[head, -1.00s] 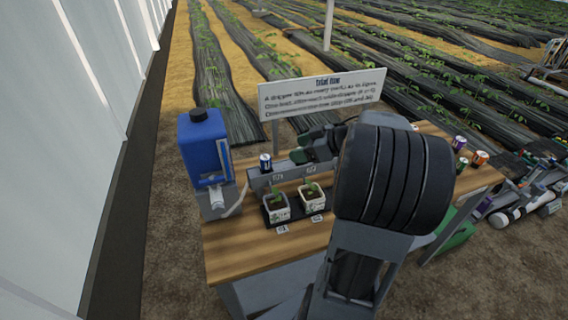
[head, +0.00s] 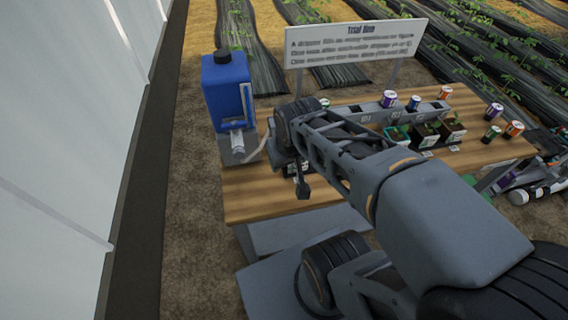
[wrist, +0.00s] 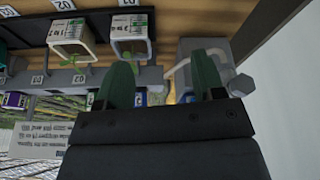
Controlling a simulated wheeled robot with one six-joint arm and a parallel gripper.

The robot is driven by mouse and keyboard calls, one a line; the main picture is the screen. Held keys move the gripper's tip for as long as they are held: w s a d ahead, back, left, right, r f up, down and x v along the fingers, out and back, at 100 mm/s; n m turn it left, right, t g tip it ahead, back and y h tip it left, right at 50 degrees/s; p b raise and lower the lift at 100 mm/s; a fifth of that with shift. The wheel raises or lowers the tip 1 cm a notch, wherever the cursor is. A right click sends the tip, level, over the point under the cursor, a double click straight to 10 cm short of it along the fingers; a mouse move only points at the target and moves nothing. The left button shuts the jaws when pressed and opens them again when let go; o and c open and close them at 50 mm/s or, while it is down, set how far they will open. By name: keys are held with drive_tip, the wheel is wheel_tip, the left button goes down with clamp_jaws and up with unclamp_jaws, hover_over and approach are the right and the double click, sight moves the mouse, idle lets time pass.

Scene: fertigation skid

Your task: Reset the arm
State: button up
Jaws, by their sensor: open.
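My gripper (wrist: 163,82) shows in the wrist view with its two green fingers spread apart and nothing between them. In the head view my arm reaches over the left part of the wooden table (head: 262,198), beside the blue tank; its own links hide the fingers there. The wrist view is upside down. It shows two white-sided pots (wrist: 130,38) near the fingers, apart from them, and a grey fixture (wrist: 196,50) behind the right finger.
A blue tank (head: 226,88) with a tap stands at the table's left end. Several cans, including a blue can (head: 413,103), stand along the back and right. Small plant pots (head: 427,134) sit right of my arm. A sign (head: 354,42) stands behind. A pale wall (head: 60,170) is at left.

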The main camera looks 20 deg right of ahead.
drive_tip(key=shift+s+a+f+g+y, duration=0.2)
drive_tip(key=shift+s+a+g+y, duration=0.1)
drive_tip(key=shift+s+a, duration=0.4)
drive_tip(key=shift+w, duration=0.1)
